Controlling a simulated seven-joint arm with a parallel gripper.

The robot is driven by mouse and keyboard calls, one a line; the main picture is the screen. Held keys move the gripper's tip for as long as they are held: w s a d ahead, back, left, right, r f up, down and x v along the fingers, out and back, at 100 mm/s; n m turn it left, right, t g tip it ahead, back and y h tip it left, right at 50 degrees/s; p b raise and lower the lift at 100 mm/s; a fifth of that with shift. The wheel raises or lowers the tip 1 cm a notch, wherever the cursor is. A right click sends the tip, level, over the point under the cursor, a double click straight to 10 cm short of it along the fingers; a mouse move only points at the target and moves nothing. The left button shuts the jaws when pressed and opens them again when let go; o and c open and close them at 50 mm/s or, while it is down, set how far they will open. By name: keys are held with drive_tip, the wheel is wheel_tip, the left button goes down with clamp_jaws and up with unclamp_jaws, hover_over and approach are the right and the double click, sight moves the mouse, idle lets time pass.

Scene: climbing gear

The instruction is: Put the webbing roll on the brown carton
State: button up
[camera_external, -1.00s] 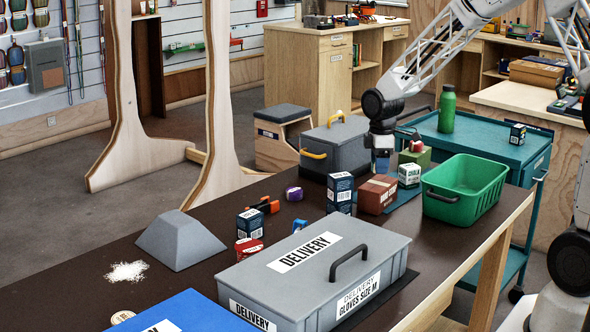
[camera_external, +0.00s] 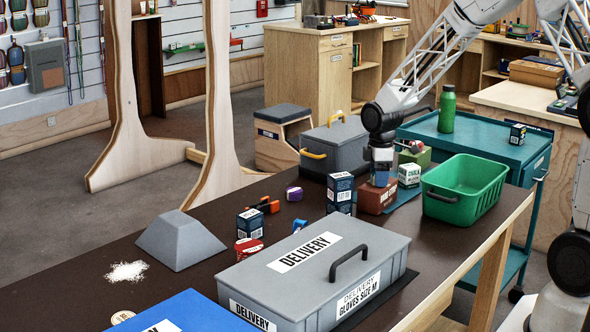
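The brown carton (camera_external: 372,199) stands on the dark table, left of the green basket. My gripper (camera_external: 381,174) points down directly over it. A small blue piece, which looks like the webbing roll (camera_external: 380,179), shows between the fingertips, at or just above the carton's top. My gripper appears shut on it. The fingers are small here, and I cannot tell whether the roll touches the carton.
A white-and-green chalk box (camera_external: 409,175) and dark blue boxes (camera_external: 340,188) stand close beside the carton. The green basket (camera_external: 465,190) is to the right. A grey delivery case (camera_external: 315,270) lies in front. A purple item (camera_external: 293,193) lies to the left.

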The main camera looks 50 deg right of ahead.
drive_tip(key=shift+o, duration=1.1)
wheel_tip(320, 180, up, 12)
drive_tip(key=shift+r, duration=0.2)
idle(0.4)
drive_tip(key=s+a+r+m, duration=0.1)
drive_tip(key=s+a+r, duration=0.15)
drive_tip(key=s, duration=0.35)
drive_tip(key=s+a+r+m+t, duration=0.1)
drive_tip(key=s+a+r+m, duration=0.1)
drive_tip(key=s+r, duration=0.25)
drive_tip(key=s+a+r+m, duration=0.1)
drive_tip(key=s+a+r, duration=0.15)
drive_tip(key=s, duration=0.35)
drive_tip(key=s+a+r+m, duration=0.1)
drive_tip(key=s+m, duration=0.1)
drive_tip(key=s, duration=0.7)
drive_tip(key=s+a+r+m+t, duration=0.1)
drive_tip(key=s+a+m, duration=0.1)
drive_tip(key=s, duration=0.8)
drive_tip(key=shift+s+a+m+t, duration=0.25)
drive_tip(key=shift+a+m+t, duration=0.05)
drive_tip(key=shift+m, duration=0.3)
